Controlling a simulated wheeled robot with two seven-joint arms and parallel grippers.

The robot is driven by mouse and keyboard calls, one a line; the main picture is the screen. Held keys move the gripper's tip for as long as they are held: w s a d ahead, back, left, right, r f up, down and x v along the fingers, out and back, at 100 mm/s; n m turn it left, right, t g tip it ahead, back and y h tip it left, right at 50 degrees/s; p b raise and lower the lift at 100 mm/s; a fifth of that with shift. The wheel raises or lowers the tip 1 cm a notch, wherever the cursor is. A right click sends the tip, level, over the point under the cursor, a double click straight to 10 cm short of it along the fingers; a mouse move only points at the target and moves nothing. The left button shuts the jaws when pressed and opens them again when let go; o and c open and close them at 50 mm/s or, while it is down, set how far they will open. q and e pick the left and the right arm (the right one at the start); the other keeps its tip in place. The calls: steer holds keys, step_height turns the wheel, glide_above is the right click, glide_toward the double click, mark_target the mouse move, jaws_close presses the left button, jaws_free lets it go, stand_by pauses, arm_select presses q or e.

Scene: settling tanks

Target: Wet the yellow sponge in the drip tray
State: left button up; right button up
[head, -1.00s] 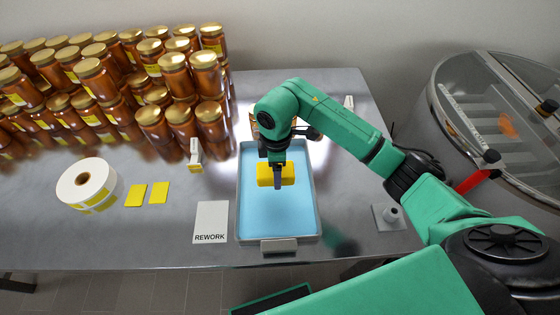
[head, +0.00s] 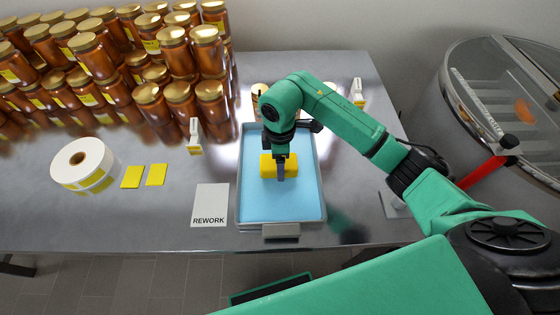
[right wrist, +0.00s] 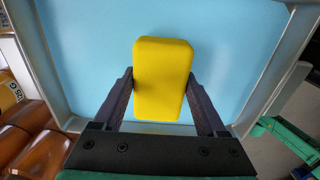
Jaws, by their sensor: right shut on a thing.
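The yellow sponge (head: 268,167) is held by my right gripper (head: 280,172) over the far half of the drip tray (head: 322,200). The tray is a grey-rimmed rectangle with a flat light-blue surface inside. In the right wrist view the sponge (right wrist: 163,80) sits between both fingers of the right gripper (right wrist: 160,92), with the blue surface behind it. The sponge is at or close above that surface; I cannot tell whether it touches. My left gripper is not in view.
Stacked amber jars (head: 150,95) fill the back left. A white label roll (head: 82,163), two yellow cards (head: 132,176) and a REWORK card (head: 210,203) lie left of the tray. A round clear-lidded tank (head: 500,90) stands at right. Bare table shows at front left.

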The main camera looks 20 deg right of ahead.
steer(key=shift+f+b, duration=0.4)
steer(key=shift+f, duration=0.15)
stand_by(0.4)
stand_by(0.8)
step_height(320, 180, up, 7)
steer(key=p, duration=0.6)
stand_by(0.7)
